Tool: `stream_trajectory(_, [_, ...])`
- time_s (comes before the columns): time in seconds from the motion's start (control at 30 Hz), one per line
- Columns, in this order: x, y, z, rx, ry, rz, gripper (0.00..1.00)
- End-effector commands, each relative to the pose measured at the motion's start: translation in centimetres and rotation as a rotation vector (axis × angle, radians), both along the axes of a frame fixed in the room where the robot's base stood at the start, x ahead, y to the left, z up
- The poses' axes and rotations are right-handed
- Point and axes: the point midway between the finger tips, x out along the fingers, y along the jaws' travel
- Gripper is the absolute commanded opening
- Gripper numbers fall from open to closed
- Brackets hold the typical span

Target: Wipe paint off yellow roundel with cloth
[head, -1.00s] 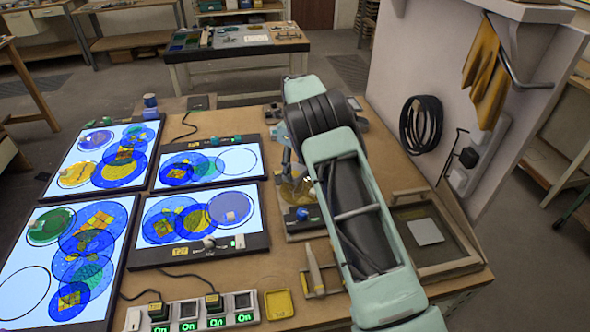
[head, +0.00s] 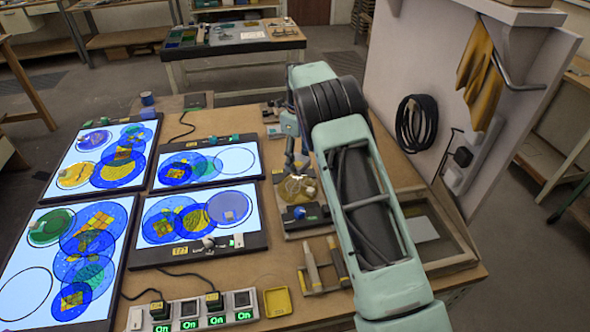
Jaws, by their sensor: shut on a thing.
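A yellow roundel (head: 309,190) lies on a small stand with a blue knob, at the middle of the bench. My gripper (head: 296,172) points down just over the left part of this roundel. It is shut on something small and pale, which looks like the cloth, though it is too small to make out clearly. Whether it touches the glass I cannot tell. Any paint on the roundel is too small to see. Another yellow round piece (head: 75,175) lies on the upper left light panel.
Lit panels (head: 119,210) with blue, green and yellow glass fill the left side. A switch strip (head: 190,312) and yellow dish (head: 277,302) are in front. Tools (head: 311,267) lie beside my arm. A framed tray (head: 440,262) is at right. Yellow-brown cloths or gloves (head: 480,70) hang on the wall.

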Motion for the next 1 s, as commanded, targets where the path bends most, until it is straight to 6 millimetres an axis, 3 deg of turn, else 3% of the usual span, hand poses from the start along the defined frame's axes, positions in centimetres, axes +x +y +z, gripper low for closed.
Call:
stream_trajectory(0.17, [0.0,-0.9,-0.2,0.001,0.000,0.001,0.31])
stream_trajectory(0.47, [-0.1,-0.9,-5.1,0.001,0.001,0.001,0.31])
stream_trajectory(0.6, [0.1,1.9,-4.2,0.001,-0.003,0.005,0.31])
stream_trajectory(1.0, [-4.4,2.8,-4.4,0.000,-0.001,0.002,0.31])
